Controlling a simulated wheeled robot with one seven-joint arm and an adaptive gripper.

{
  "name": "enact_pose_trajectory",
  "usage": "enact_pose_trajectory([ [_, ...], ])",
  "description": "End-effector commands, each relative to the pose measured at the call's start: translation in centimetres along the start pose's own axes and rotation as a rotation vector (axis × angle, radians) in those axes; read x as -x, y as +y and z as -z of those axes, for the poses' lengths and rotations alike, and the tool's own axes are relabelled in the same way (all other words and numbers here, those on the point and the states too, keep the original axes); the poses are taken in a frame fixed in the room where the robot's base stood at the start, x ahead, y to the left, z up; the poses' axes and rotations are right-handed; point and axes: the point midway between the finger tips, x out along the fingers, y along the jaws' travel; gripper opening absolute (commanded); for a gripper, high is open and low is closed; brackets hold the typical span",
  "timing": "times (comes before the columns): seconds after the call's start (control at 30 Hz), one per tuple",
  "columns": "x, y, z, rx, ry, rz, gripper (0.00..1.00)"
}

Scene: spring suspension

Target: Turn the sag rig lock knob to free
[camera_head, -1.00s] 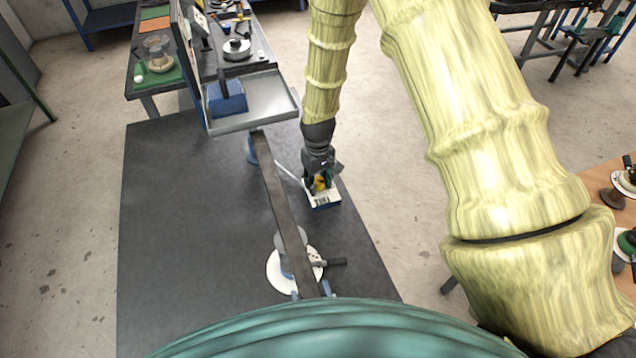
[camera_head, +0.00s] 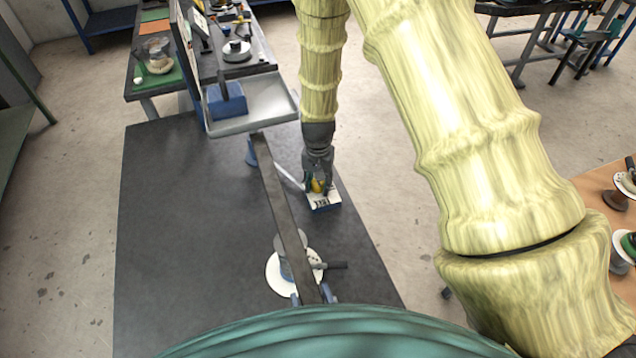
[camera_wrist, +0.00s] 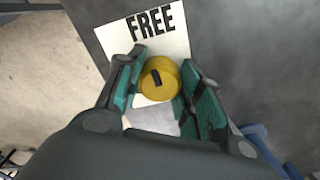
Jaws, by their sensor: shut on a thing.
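The yellow lock knob (camera_wrist: 159,79) with a dark pointer mark sits between the two green-padded fingers of my gripper (camera_wrist: 160,88) in the wrist view. The pointer mark runs nearly along the picture's vertical, with a slight tilt. A white label plate (camera_wrist: 176,45) reading FREE lies just beyond the knob; the rest of its lettering is hidden. My gripper is shut on the knob.
A long dark beam (camera_head: 281,215) runs just left of the block. A white round dial (camera_head: 280,272) with a dark handle stands nearer me. A grey tray (camera_head: 258,100) with a blue block is behind. The dark mat (camera_head: 180,230) is clear at left.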

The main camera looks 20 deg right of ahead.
Motion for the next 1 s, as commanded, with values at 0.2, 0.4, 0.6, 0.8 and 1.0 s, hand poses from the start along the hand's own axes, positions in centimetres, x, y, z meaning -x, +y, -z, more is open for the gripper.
enact_pose_trajectory([
  [0.2, 0.13, 0.01, 0.22, -0.039, 0.004, 0.001, 0.12],
  [0.4, 0.13, 0.01, 0.22, -0.045, 0.004, 0.001, 0.12],
  [0.6, 0.13, 0.00, 0.22, -0.044, 0.004, 0.001, 0.12],
  [0.8, 0.10, 0.00, 0.15, -0.043, 0.003, 0.001, 0.58],
  [1.0, 0.05, 0.00, 0.08, -0.042, 0.002, 0.000, 0.58],
])
